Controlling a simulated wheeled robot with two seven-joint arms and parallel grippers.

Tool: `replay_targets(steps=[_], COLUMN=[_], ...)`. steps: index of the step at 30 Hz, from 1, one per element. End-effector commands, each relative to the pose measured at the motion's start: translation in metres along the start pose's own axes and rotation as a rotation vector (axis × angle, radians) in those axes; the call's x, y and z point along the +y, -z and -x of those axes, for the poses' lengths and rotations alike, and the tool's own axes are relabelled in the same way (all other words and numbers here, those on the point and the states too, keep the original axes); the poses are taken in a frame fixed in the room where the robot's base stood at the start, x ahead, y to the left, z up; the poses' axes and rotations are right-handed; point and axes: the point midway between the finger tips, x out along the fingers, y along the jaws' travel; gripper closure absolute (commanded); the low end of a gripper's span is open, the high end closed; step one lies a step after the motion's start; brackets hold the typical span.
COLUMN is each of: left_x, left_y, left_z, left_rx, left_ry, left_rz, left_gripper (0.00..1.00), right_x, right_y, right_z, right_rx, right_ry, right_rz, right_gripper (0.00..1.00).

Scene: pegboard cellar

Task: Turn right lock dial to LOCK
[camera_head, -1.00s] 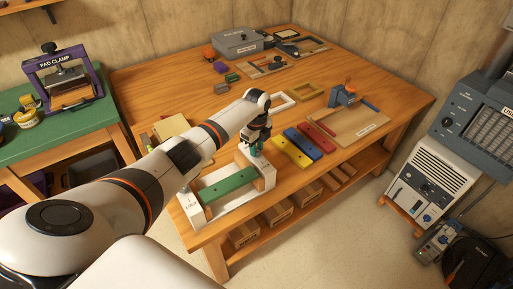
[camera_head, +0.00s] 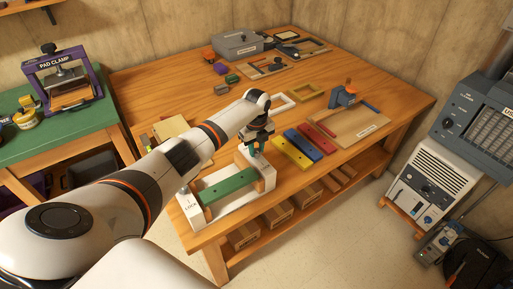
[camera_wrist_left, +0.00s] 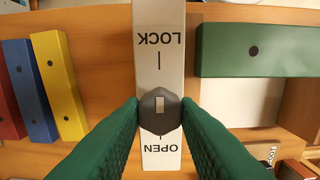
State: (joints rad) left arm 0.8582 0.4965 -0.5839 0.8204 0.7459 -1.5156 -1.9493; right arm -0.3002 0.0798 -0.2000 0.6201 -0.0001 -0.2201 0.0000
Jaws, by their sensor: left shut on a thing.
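The right lock dial (camera_wrist_left: 160,112) is a dark grey knob with a short pale mark, on a white plate (camera_wrist_left: 159,68) printed LOCK above it and OPEN below it in the left wrist view. The mark lies along the line between the two words; which end is the pointer I cannot tell. My left gripper (camera_wrist_left: 160,116) is shut on the dial, its green fingers on both sides. In the head view, my left gripper (camera_head: 254,149) is at the right end of the white fixture (camera_head: 235,208), which hides the dial there. A green bar (camera_head: 228,186) spans the fixture. My right gripper is not seen.
Yellow (camera_head: 291,153), blue (camera_head: 304,144) and red (camera_head: 317,137) bars lie right of the fixture. A board with a blue clamp (camera_head: 345,97) is farther right. Small frames and a grey case (camera_head: 236,42) sit at the back. The table's front edge is close to the fixture.

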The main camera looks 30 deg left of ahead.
Motion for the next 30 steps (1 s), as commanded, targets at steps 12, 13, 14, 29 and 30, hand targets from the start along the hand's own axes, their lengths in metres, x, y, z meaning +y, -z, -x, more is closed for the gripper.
replay_targets(steps=[12, 13, 14, 29, 30], left_x=[0.000, 0.000, 0.000, 0.001, 0.001], left_y=[0.000, 0.000, 0.000, 0.001, 0.001], left_z=[0.001, 0.001, 0.001, 0.073, 0.081], left_rx=[0.002, 0.002, 0.001, 0.004, 0.004], left_ry=[-0.001, -0.001, -0.001, -0.005, -0.005], left_rz=[0.000, 0.000, 0.000, -0.002, 0.000], left_gripper=[0.50, 0.50, 0.50, 0.50, 0.50], right_x=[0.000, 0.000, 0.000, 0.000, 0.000], right_y=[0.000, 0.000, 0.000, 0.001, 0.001], right_z=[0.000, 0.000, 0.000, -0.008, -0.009], right_rx=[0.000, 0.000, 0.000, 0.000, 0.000], right_ry=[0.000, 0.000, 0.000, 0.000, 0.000], right_rz=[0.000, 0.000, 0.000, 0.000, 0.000], right_gripper=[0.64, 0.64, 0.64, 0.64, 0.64])
